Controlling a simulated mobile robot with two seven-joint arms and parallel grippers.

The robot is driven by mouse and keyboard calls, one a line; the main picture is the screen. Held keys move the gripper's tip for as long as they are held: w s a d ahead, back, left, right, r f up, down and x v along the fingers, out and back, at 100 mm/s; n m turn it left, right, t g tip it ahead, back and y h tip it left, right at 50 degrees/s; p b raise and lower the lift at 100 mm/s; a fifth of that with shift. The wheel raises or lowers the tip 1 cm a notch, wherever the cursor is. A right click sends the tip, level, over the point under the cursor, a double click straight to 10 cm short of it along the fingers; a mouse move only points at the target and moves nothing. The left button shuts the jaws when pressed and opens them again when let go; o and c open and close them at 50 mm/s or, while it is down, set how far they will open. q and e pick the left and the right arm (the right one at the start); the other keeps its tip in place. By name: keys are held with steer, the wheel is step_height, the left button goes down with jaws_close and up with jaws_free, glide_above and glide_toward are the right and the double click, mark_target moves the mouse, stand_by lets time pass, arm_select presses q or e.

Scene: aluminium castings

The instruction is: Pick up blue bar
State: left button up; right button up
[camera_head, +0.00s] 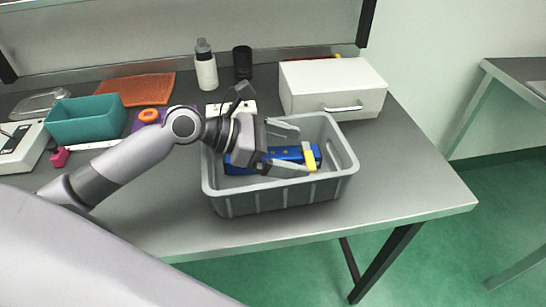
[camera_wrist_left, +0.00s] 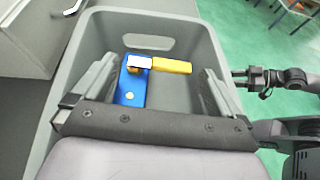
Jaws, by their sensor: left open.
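The blue bar (camera_head: 288,154) lies on the floor of a grey crate (camera_head: 285,197) on the bench. In the left wrist view the bar (camera_wrist_left: 131,88) shows yellow spots, and a yellow piece with a shiny metal end (camera_wrist_left: 172,66) lies across its far end. My left gripper (camera_head: 297,148) reaches into the crate's opening, over the bar. Its fingers are open and apart, one on each side of the bar in the left wrist view (camera_wrist_left: 158,84), with nothing between them gripped. What looks like my right gripper (camera_wrist_left: 252,79) is outside the crate; its jaw state is unclear.
The crate's walls stand close around my left gripper. A white box with a handle (camera_head: 333,88) stands behind the crate. A teal bin (camera_head: 87,121), an orange mat (camera_head: 137,89), a white bottle (camera_head: 206,70) and a black cup (camera_head: 242,62) are farther left. The bench's front right is clear.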

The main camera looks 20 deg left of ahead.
arm_select(q)
steer(key=shift+x, duration=1.25)
steer(key=shift+r, duration=0.1)
steer(key=c, duration=1)
